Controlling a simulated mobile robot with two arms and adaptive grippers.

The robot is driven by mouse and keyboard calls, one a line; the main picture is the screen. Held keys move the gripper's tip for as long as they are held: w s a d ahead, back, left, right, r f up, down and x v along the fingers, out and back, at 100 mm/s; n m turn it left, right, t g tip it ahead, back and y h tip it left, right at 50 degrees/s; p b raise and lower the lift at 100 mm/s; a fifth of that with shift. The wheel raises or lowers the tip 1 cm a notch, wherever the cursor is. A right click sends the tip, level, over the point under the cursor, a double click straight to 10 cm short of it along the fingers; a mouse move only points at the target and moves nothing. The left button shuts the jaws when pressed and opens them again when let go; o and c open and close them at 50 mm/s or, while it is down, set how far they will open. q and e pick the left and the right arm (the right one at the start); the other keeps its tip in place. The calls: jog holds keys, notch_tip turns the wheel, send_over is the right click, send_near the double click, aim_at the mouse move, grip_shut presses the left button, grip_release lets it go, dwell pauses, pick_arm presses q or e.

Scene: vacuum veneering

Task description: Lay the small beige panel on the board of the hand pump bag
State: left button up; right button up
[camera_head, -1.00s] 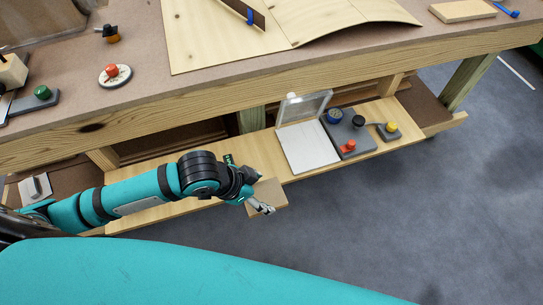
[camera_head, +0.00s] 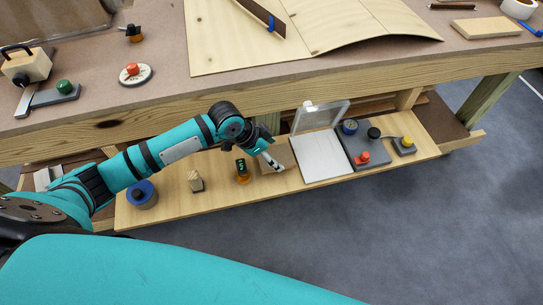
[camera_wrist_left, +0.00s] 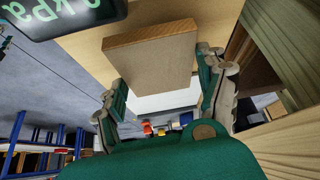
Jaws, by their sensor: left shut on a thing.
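My left gripper (camera_head: 270,160) is shut on the small beige panel (camera_head: 279,153) and holds it over the low shelf. In the left wrist view the panel (camera_wrist_left: 155,60) sits between the two fingers. The hand pump bag is to the right of the gripper. Its white board (camera_head: 322,158) lies flat, and its clear lid (camera_head: 321,114) stands open at the back. The board also shows beyond the panel in the left wrist view (camera_wrist_left: 165,102), partly hidden by it. The panel is beside the board's left edge. My right gripper is not in view.
A grey unit (camera_head: 358,148) with blue, black and red knobs adjoins the board's right side. Left on the shelf (camera_head: 210,205) are a gauge (camera_head: 242,172), a wooden block (camera_head: 195,181) and a blue roll (camera_head: 142,195). The workbench (camera_head: 160,105) overhangs behind.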

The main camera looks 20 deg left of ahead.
pick_arm(q)
jog(key=shift+f, duration=0.9)
jog(key=o, duration=1.5)
jog(key=shift+f, duration=0.1)
